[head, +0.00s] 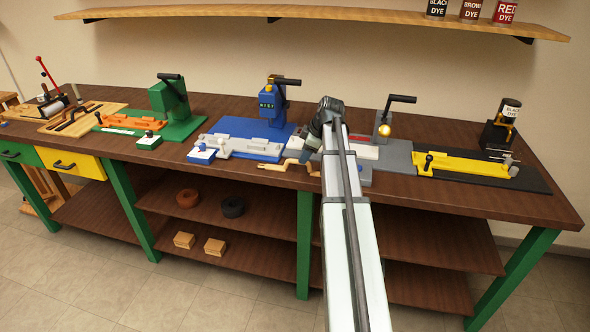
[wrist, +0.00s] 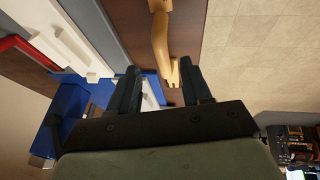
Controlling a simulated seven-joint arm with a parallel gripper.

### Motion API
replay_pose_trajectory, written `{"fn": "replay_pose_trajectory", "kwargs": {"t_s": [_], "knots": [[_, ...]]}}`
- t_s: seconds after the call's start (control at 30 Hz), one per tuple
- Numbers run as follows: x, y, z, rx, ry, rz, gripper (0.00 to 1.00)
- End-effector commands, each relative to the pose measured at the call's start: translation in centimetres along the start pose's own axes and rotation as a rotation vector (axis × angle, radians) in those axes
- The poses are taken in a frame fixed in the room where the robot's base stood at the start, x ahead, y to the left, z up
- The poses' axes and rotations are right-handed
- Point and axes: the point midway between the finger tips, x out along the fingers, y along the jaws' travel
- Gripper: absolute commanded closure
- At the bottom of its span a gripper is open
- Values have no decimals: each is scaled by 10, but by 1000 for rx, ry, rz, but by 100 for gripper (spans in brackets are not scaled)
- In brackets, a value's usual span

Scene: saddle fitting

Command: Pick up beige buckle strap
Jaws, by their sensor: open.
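The beige buckle strap (head: 272,167) lies near the front edge of the workbench, left of my arm in the head view. In the wrist view the strap (wrist: 160,38) runs down from the top edge, and its forked end lies between the two dark fingers as seen from above. My gripper (wrist: 162,76) is open, with a gap on both sides of the strap; I cannot tell how far above it the fingers are. In the head view my gripper (head: 310,150) is over the bench beside the strap, its fingertips mostly hidden by my arm.
The blue station (head: 250,130) stands left of my gripper, with a small white-and-blue button box (head: 202,154) in front. A grey station (head: 394,156) with a lever is to the right, then a yellow fixture (head: 465,167). The wall shelf (head: 320,13) is above.

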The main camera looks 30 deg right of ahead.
Motion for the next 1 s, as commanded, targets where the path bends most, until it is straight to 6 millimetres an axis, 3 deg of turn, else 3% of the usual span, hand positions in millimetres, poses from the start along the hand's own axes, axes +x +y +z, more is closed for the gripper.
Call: {"fn": "replay_pose_trajectory", "kwargs": {"t_s": [0.27,0.6,0.87,1.0], "knots": [[11,-1,0,1,0,-1,51],[51,-4,0,1,-1,0,51],[56,-4,0,1,-1,2,51],[56,-4,0,1,-1,2,62]]}}
